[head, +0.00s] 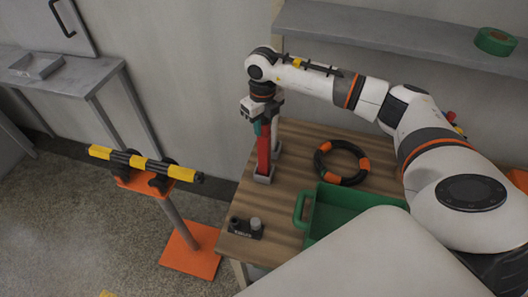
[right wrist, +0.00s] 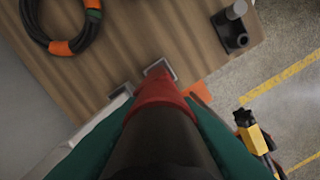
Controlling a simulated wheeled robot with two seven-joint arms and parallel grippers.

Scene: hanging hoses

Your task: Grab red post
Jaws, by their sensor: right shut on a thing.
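The red post (head: 264,152) stands upright on the wooden table near its left back corner, with its foot in a small grey base (head: 264,176). In the right wrist view the red post (right wrist: 158,92) runs down from the camera to its grey base (right wrist: 160,70). My right gripper (head: 262,124) reaches down from above and is shut on the upper part of the post. Its green fingers show on both sides of the post in the right wrist view. A pale post stands close behind the red one, partly hidden. My left gripper is not in view.
On the table are a coiled black hose with orange bands (head: 341,162), a green bin (head: 340,212) and a small black fixture (head: 245,228). An orange stand (head: 185,245) left of the table carries a yellow and black hose (head: 148,164). A shelf (head: 400,35) runs along the wall.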

